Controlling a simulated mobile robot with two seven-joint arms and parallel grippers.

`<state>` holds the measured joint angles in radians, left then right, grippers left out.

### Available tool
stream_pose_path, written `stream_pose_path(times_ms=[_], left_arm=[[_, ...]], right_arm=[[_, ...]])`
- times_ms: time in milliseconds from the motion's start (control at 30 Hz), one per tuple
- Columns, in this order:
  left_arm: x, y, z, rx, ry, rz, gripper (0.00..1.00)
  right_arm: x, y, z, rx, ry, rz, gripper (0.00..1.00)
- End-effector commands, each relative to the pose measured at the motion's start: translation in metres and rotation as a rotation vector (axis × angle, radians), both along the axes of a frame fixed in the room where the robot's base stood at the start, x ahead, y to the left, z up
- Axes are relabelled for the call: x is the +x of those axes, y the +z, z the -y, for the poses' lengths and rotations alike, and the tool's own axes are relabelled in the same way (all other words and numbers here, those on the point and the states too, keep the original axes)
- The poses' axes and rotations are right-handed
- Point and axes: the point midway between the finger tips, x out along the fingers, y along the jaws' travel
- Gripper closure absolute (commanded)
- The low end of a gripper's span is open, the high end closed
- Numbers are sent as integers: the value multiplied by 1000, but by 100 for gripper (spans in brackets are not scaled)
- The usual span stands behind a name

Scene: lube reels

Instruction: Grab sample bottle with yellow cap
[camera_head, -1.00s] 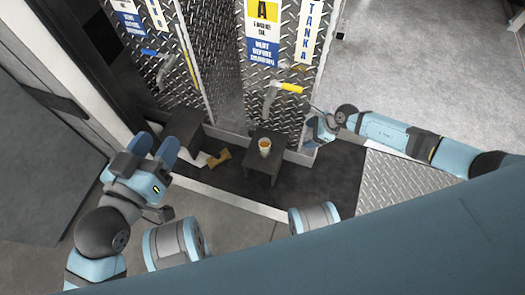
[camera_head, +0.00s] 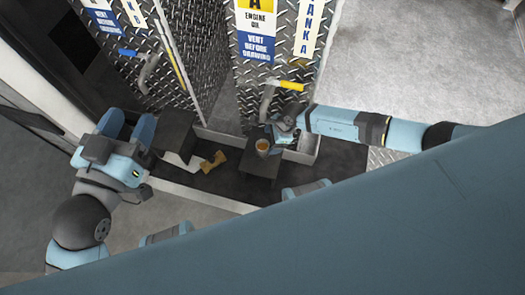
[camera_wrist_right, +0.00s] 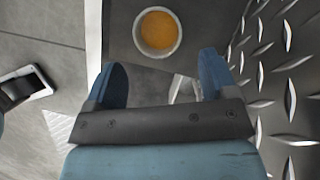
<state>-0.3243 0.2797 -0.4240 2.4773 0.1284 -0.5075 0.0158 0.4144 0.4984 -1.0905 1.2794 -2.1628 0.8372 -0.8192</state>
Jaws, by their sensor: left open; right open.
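A small pale round container with an orange-yellow top (camera_head: 262,145) stands on a dark stool-like stand (camera_head: 262,168). In the right wrist view the container (camera_wrist_right: 158,32) shows from above as an orange disc inside a white rim, just beyond my fingertips. My right gripper (camera_head: 278,130) is beside the container at its upper right in the head view. In the wrist view this gripper (camera_wrist_right: 162,70) is open with nothing between its fingers. My left gripper (camera_head: 127,125) is open and empty, away to the left.
Diamond-plate tank panels (camera_head: 230,95) with a yellow-handled tap (camera_head: 285,86) and a blue-handled tap (camera_head: 140,55) rise behind. A second dark stand (camera_head: 175,132) is left, near a tan object (camera_head: 213,162) on the floor. The tap above sits close to my right arm.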

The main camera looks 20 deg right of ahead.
Motion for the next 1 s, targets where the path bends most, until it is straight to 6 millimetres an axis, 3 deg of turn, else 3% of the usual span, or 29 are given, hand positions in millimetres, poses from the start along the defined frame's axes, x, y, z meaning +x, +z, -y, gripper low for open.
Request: stream_pose_path(times_ms=[233,367,533,767,867,1000], left_arm=[[1,-4,-1,14,1,19,47],[3,-11,-3,40,8,67,47],[13,-3,-8,102,11,176,47],[15,9,-10,120,7,219,47],[13,9,-10,116,7,215,47],[12,6,-10,113,8,204,47]], right_arm=[[3,-1,-17,2,0,-1,21],[4,-25,-24,1,-1,-1,21],[6,-46,-33,1,-2,-1,21],[7,-46,-33,0,-1,0,21],[7,-46,-34,0,-1,0,39],[6,-46,-33,0,-1,0,72]])
